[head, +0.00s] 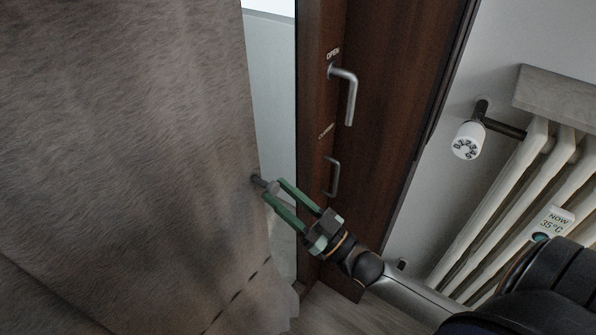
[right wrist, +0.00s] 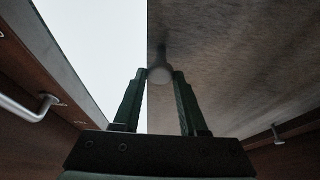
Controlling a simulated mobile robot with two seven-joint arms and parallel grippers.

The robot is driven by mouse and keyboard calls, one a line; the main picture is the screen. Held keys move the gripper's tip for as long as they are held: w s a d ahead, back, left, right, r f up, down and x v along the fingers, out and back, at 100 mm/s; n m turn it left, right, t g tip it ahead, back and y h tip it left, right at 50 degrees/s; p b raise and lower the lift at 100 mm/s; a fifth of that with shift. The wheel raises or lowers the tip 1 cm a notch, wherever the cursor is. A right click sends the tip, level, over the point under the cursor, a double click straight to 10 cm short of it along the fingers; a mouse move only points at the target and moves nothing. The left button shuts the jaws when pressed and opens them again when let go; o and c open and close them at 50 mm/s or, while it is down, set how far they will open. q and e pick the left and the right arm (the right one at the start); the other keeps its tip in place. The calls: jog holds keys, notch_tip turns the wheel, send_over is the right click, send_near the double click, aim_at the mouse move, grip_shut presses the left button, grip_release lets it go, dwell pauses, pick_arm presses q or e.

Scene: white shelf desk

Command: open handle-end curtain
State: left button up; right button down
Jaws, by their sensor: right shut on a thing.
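The grey-brown curtain (head: 125,130) fills the left of the head view, and its straight edge runs down near the middle. A small grey knob (head: 257,181) sticks out by that edge. My right gripper (head: 272,189) is shut on the knob, with its green fingers on either side of it. In the right wrist view the round knob (right wrist: 160,74) sits between the fingertips, with the curtain (right wrist: 235,60) to the right and a bright gap to the left. My left gripper is not in view.
A dark brown wooden frame (head: 385,70) stands right of the curtain, with an upper metal handle (head: 349,97) marked OPEN and a lower handle (head: 336,176). A pale gap (head: 272,95) lies between curtain and frame. A white radiator (head: 500,205) with a valve knob (head: 467,141) stands at the right.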

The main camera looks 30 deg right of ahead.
pick_arm(q)
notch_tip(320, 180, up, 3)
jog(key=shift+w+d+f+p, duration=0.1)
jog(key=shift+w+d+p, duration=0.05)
jog(key=shift+p, duration=0.75)
pick_arm(e)
jog(key=s+a, duration=0.4)
jog(key=a, duration=0.7)
jog(key=shift+s+a, duration=0.15)
jog(key=shift+s, duration=0.2)
jog(key=shift+c, duration=2.3)
grip_release()
pick_arm(q)
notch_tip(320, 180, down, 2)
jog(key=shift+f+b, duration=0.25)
jog(key=shift+b, duration=1)
pick_arm(e)
jog(key=v, duration=1.2)
jog(key=shift+s, duration=0.2)
jog(key=shift+w+f, duration=0.1)
jog(key=shift+f, duration=0.1)
